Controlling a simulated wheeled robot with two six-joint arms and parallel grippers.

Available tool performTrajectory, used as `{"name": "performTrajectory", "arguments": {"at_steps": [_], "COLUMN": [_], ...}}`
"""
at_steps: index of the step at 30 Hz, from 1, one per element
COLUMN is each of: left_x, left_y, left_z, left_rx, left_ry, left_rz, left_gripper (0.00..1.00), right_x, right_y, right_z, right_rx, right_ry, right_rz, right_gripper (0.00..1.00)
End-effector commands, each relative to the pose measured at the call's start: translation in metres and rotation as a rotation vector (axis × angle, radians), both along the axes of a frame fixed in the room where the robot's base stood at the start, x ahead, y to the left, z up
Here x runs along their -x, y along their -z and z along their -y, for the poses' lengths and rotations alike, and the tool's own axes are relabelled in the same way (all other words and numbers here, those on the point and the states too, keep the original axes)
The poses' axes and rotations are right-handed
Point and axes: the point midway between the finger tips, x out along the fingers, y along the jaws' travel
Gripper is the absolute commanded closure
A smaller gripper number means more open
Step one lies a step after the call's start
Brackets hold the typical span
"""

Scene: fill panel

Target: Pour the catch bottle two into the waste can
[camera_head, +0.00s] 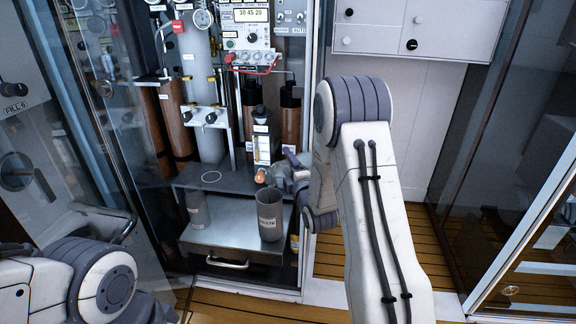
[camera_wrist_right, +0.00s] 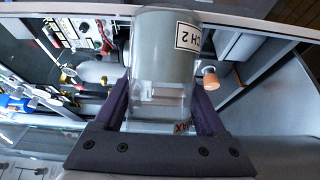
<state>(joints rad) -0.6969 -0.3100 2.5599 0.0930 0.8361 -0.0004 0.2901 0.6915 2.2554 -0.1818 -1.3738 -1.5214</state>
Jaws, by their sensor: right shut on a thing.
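My right gripper (camera_head: 287,170) is in front of the panel, above and slightly right of the waste can. In the right wrist view its two dark fingers (camera_wrist_right: 160,110) are shut on the catch bottle two (camera_wrist_right: 165,60), a grey bottle with a clear section between the fingers and a label ending in "CH 2". The waste can (camera_head: 269,207), a grey open cylinder with a white label, stands upright on the metal shelf. My left gripper is out of the picture.
An orange stopper-like piece (camera_head: 260,176) is just left of my gripper. A sight glass (camera_head: 262,147), copper-coloured cylinders and valves fill the panel behind. A glass door (camera_head: 105,110) stands at left.

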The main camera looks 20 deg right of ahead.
Motion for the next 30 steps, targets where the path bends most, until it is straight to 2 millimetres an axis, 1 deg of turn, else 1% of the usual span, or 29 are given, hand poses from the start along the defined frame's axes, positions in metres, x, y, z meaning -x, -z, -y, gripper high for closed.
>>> {"name": "performTrajectory", "arguments": {"at_steps": [7,18,30], "left_x": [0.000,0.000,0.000], "left_y": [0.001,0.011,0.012], "left_z": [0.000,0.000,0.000], "left_rx": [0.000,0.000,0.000], "left_ry": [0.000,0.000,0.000], "left_rz": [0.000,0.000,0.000], "left_gripper": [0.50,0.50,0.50], "right_x": [0.000,0.000,0.001], "right_y": [0.000,-0.003,-0.005], "right_z": [0.000,-0.002,-0.002], "right_rx": [0.004,0.060,0.068], "right_ry": [-0.001,0.000,0.000], "right_rz": [0.002,0.018,0.021], "right_gripper": [0.83,0.83,0.83]}}
